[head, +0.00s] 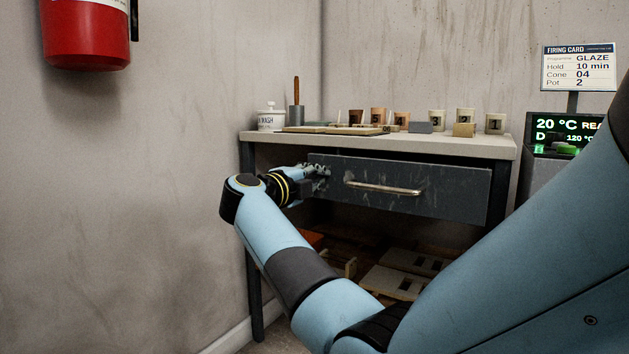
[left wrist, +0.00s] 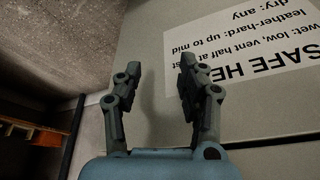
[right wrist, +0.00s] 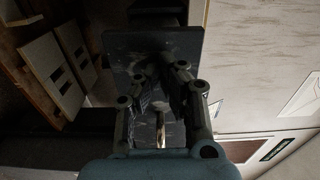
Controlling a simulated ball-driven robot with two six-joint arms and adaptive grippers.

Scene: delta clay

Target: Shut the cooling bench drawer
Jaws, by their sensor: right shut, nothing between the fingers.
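The cooling bench drawer (head: 430,204) has a dark grey, scuffed front with a pale bar handle (head: 385,188). The front appears to stand out from under the bench top; how far is hard to tell. My right gripper (head: 322,172) is shut and empty at the left end of the drawer front, left of the handle. In the right wrist view its fingers (right wrist: 160,72) lie against or just before the dark front (right wrist: 125,42); contact cannot be told. My left gripper (left wrist: 160,75) is open and empty, before a pale panel with a printed sheet.
The bench top (head: 440,141) carries several small cups, a white lidded jar (head: 271,117) and flat boards. Boards lie on the lower shelf (head: 400,282). A kiln display (head: 562,130) stands at right, a red extinguisher (head: 85,35) hangs at left.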

